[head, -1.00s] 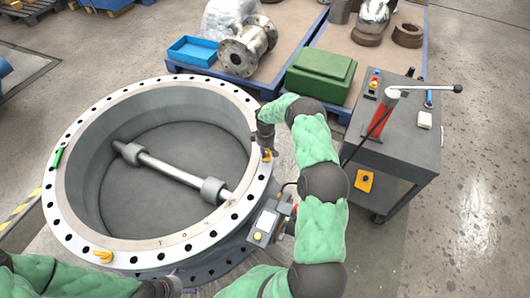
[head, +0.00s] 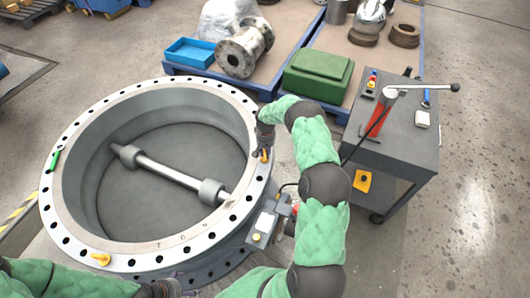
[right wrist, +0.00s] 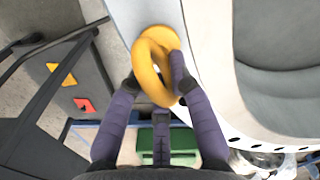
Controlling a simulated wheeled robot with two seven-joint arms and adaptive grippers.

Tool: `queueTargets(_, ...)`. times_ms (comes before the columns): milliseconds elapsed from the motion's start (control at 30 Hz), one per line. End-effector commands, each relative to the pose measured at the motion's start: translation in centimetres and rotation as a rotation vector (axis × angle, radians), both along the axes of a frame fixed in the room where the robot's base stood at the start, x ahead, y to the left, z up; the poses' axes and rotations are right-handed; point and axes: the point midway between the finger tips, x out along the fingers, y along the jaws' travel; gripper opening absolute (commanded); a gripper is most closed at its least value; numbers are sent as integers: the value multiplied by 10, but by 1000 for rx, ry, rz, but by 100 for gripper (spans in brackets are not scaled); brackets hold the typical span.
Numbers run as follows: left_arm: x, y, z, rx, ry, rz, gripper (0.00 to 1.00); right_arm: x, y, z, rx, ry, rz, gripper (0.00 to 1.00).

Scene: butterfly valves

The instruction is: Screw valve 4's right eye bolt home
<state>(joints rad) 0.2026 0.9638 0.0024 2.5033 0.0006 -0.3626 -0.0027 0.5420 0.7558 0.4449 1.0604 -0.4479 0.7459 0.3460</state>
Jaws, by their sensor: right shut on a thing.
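Valve 4 is the big round valve body (head: 72,215) lying open side up, with a pale drilled flange and a shaft across its disc. The right eye bolt (head: 265,157) is a yellow ring at the flange's right side. In the right wrist view the eye bolt (right wrist: 148,62) shows large, between the fingers, against the pale flange. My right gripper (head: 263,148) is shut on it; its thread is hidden. A second yellow eye bolt (head: 101,259) is on the flange's near left. My left gripper (head: 165,289) is partly visible at the bottom edge; its fingers cannot be made out.
Behind are blue-edged pallets with a green box (head: 318,74), a blue tray (head: 190,52) and a flanged pipe piece (head: 243,50). A green object (head: 55,160) is on the flange's left. Open floor lies far right.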

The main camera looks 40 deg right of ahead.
Motion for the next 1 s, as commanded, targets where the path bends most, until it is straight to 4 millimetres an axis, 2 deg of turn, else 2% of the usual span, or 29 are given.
queueTargets(400,0,0,-1,0,0,0,83,-2,-1,0,1,-1,-182,0)
queueTargets(933,0,0,-1,0,0,0,83,-2,-1,0,1,-1,-206,0)
queueTargets(967,0,0,-1,0,0,0,83,-2,-1,0,1,-1,-205,24)
queueTargets(1000,0,0,-1,0,0,0,83,-2,-1,0,1,-1,-205,35)
